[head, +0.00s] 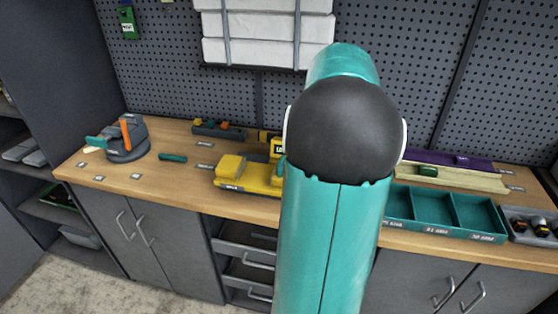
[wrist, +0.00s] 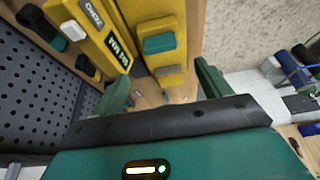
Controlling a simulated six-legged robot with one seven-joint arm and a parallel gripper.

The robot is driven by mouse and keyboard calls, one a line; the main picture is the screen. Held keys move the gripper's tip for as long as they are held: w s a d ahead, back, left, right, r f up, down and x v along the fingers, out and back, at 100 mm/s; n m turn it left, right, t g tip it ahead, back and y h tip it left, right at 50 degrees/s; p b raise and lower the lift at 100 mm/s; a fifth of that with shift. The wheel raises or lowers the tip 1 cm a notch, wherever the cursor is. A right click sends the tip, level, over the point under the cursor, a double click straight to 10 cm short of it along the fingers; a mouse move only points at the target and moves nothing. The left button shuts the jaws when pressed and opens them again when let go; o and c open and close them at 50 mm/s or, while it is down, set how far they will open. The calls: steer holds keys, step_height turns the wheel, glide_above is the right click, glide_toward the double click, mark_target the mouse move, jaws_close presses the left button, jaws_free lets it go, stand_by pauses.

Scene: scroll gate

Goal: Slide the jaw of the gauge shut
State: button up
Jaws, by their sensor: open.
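The yellow gauge (head: 245,178) lies on the wooden workbench, with its right part hidden behind my arm in the head view. In the wrist view yellow blocks fill the upper middle. One yellow block (wrist: 165,45) bears a teal pad (wrist: 159,43); another yellow block (wrist: 97,30) beside it carries labels. A narrow gap shows between them. I cannot tell for sure which one is the jaw. My gripper (wrist: 163,86) is open, its two green fingers apart near the lower ends of these blocks. Contact cannot be made out. The head view hides my gripper behind my arm.
On the workbench (head: 178,170), a grey fixture with an orange lever (head: 126,140) stands at left and a small teal piece (head: 172,157) lies nearby. A teal compartment tray (head: 430,222) and a purple rail (head: 440,158) are at right. A perforated wall (head: 160,70) closes the back.

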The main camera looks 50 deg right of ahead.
steer(key=x, duration=1)
steer(key=shift+w+a+f, duration=0.1)
steer(key=shift+f, duration=0.15)
